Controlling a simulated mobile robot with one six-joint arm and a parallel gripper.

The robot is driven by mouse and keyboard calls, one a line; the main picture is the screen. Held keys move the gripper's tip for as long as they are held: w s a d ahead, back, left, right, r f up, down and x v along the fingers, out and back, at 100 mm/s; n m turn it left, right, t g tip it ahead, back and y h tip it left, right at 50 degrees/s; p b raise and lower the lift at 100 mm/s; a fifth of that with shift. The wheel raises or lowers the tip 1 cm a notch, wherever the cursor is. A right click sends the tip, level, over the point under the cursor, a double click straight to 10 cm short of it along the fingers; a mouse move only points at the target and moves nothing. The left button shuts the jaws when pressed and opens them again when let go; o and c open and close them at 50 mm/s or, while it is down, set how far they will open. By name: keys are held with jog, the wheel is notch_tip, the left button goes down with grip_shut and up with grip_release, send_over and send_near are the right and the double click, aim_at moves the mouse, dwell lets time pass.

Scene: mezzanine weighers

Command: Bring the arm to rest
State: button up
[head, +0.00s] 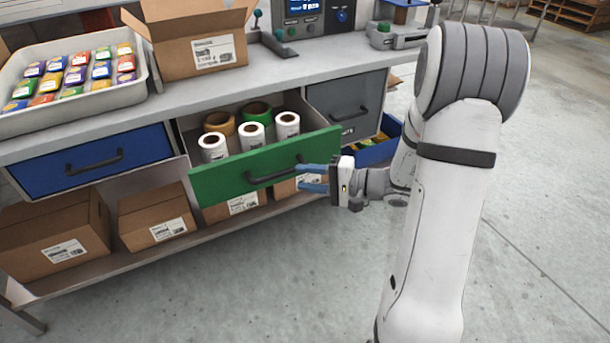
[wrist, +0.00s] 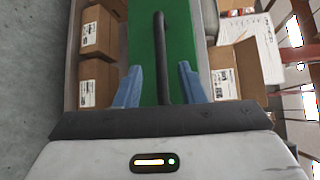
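My gripper (head: 313,180) is in front of the open green drawer (head: 225,180), at the right end of its black handle (head: 273,175). In the wrist view its two blue fingers (wrist: 158,88) are apart, with the dark handle (wrist: 167,50) running between them and bare space on both sides. The fingers do not appear to press on the handle. The drawer is pulled out and holds white rolls (head: 250,136) and brown and green tape rolls. My arm reaches in from the right of the head view.
The workbench (head: 330,62) carries a tray of colourful packets (head: 15,118), an open carton (head: 205,45) and weighing equipment. A blue drawer (head: 95,160) and a grey drawer (head: 350,105) are shut. Cartons (head: 155,215) stand on the lower shelf. The floor in front is clear.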

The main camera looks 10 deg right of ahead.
jog(key=s+a+r+n+g+h+p, duration=0.5)
jog(key=s+r+g+p, duration=0.4)
jog(key=s+r, duration=0.35)
jog(key=s+d+r+n+t+h+p, duration=0.1)
jog(key=s+d+r+t+h+p, duration=0.1)
jog(key=s+d+r+h+p, duration=0.1)
jog(key=s+d+r+n+t+h+p, duration=0.1)
jog(key=s+d+r+h+p, duration=0.3)
jog(key=r, duration=0.6)
jog(key=t+h+p, duration=0.1)
jog(key=h+p, duration=0.1)
jog(key=p, duration=0.1)
jog(key=shift+s+d, duration=0.3)
jog(key=shift+d, duration=0.1)
jog(key=shift+r, duration=0.1)
